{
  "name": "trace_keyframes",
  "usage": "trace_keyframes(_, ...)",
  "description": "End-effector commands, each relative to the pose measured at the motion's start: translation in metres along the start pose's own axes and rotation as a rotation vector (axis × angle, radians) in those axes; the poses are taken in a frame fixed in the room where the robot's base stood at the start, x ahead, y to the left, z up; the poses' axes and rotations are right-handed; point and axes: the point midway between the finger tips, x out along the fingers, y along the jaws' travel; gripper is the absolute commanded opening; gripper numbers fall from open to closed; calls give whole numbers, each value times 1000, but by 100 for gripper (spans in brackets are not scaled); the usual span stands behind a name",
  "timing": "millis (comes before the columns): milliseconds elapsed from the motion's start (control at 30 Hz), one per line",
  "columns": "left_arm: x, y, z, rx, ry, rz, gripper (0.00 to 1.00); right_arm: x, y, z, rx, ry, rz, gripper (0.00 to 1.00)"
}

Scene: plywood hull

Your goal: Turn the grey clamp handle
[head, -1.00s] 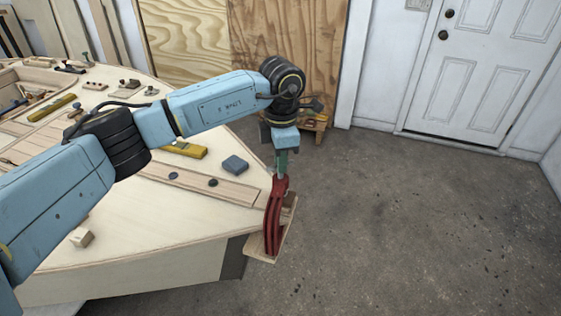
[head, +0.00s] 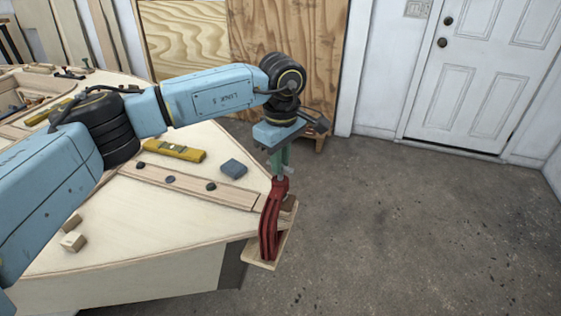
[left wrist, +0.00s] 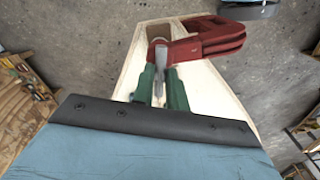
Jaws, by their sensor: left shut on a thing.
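A red clamp (head: 270,222) sits at the pointed end of the plywood hull (head: 150,235), with a wooden block under it. It also shows in the left wrist view (left wrist: 210,40). My left gripper (head: 281,172) points down above the clamp, its green fingers at the top of the clamp. In the left wrist view the left gripper (left wrist: 160,88) has its fingers on either side of the grey clamp handle (left wrist: 160,60) and is shut on it. The handle is partly hidden between the fingers in the head view. My right gripper is out of view.
A yellow level (head: 175,151), a blue-grey block (head: 233,168) and small wooden blocks (head: 73,241) lie on the hull top. Bare concrete floor (head: 400,230) is free to the right. A white door (head: 485,75) stands behind.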

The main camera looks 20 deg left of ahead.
Motion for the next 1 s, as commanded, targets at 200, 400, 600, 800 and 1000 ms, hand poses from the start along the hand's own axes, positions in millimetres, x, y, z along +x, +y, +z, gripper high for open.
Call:
trace_keyframes(200,0,0,-1,205,3,4,0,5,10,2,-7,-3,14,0)
trace_keyframes(400,0,0,0,395,3,7,0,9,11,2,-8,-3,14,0)
trace_keyframes(600,0,0,0,585,4,9,0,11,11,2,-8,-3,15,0)
trace_keyframes(800,-1,0,0,769,5,11,0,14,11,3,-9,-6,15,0)
trace_keyframes(1000,-1,0,0,924,5,13,0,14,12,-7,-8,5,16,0)
